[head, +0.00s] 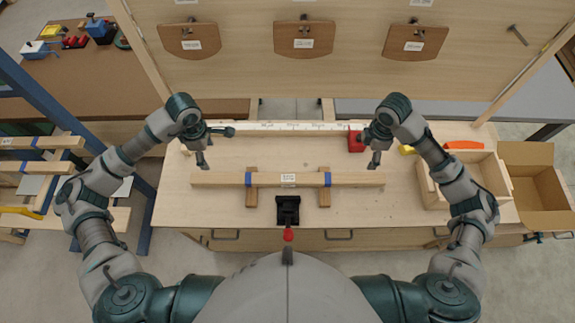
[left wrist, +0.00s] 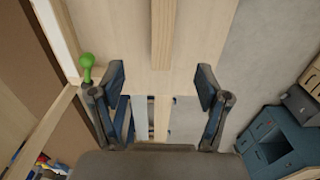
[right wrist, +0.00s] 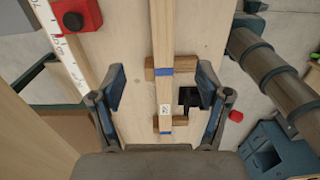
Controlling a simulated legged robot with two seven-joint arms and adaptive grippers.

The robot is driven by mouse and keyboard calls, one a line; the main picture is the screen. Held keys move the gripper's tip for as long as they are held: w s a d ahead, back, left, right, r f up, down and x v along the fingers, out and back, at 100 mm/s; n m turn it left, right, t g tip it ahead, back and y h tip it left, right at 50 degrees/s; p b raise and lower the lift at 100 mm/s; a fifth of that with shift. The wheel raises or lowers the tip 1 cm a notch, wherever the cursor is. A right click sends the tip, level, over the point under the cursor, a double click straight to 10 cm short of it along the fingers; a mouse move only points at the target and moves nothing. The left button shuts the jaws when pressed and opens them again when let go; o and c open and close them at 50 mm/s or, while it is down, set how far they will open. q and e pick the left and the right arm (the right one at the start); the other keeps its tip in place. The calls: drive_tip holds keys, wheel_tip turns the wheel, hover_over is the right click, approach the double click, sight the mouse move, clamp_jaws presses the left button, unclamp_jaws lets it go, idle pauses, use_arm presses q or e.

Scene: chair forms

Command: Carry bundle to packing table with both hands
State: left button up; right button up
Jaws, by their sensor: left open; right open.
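The bundle (head: 223,179) is a long pale wooden bar with blue bands and a white label. It lies level across two short wooden blocks (head: 252,196) on the workbench (head: 165,207). My left gripper (head: 203,163) is open and empty near the bundle's left end; in the left wrist view the bundle (left wrist: 163,35) points in between the fingers (left wrist: 160,82). My right gripper (head: 374,163) is open near the right end; in the right wrist view the bundle (right wrist: 161,45) runs between its fingers (right wrist: 160,84). I cannot tell which table is the packing table.
A black holder (head: 288,209) stands in front of the bundle. A white ruler strip (head: 290,128) and a red block (head: 355,141) lie behind. A wooden tray (head: 487,180) and a cardboard box (head: 541,187) are at right. A rack with similar banded bars (head: 55,142) stands at left.

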use_arm(q)
hover_over(218, 178)
wheel_tip(218, 178, down, 6)
use_arm(e)
hover_over(358, 178)
wheel_tip(358, 178, down, 5)
use_arm(q)
wheel_tip(358, 178, down, 10)
drive_tip(key=shift+w+d+r, duration=0.1)
drive_tip(key=shift+d+r, duration=0.05)
use_arm(e)
wheel_tip(358, 178, down, 11)
drive_tip(key=shift+w+d+r, duration=0.1)
drive_tip(key=shift+d, duration=0.05)
use_arm(q)
drive_tip(key=shift+a+f, duration=0.4)
drive_tip(key=shift+f, duration=0.35)
use_arm(e)
drive_tip(key=shift+a+f, duration=0.35)
drive_tip(key=shift+f, duration=0.25)
use_arm(q)
drive_tip(key=shift+d, duration=0.1)
use_arm(e)
drive_tip(key=shift+d, duration=0.1)
